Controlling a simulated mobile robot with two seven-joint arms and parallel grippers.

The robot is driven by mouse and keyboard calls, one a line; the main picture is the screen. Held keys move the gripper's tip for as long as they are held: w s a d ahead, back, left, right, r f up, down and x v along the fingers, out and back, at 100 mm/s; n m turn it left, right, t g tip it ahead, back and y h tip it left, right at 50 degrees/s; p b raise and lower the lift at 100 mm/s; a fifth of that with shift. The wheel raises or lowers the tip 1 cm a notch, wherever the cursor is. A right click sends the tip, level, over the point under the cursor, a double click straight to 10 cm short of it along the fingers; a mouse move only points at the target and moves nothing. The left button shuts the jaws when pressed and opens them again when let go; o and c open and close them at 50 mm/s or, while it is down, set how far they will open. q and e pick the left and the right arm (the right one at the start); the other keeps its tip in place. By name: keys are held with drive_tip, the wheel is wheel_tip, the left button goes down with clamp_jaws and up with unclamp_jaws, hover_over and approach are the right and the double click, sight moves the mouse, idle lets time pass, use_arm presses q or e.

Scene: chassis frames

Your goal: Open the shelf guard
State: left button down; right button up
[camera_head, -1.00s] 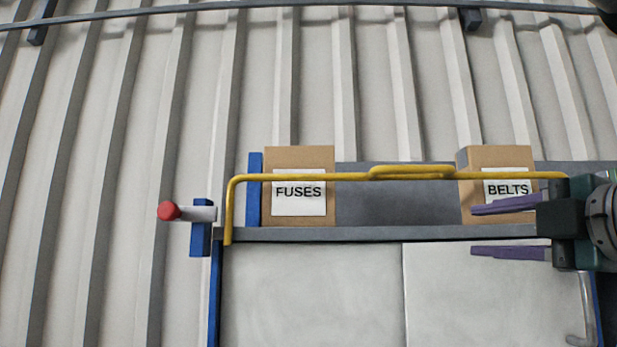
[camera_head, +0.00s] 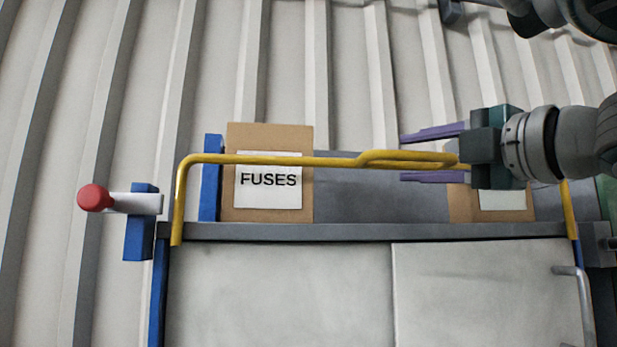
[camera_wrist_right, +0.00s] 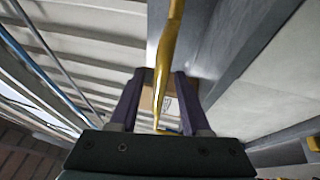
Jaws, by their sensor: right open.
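The shelf guard is a yellow bar (camera_head: 270,159) running across the front of the shelf, with bent ends going down at both sides and a raised handle loop (camera_head: 405,158) near its middle. My right gripper (camera_head: 418,156) comes in from the right, open, with its purple fingers above and below the bar's height at the loop's right part. In the right wrist view the yellow bar (camera_wrist_right: 165,75) runs between the open fingers (camera_wrist_right: 155,100). I cannot tell whether they touch it. A red-knobbed plunger (camera_head: 96,198) sits on a blue bracket left of the guard. My left gripper is not in view.
A FUSES box (camera_head: 268,140) stands on the grey shelf (camera_head: 350,231) behind the bar. A second box (camera_head: 470,204) is partly hidden behind my right gripper. Cabinet doors with a handle (camera_head: 577,290) lie below. A ribbed wall stands behind.

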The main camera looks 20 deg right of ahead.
drive_tip(key=shift+s, duration=0.1)
clamp_jaws()
idle(1.3)
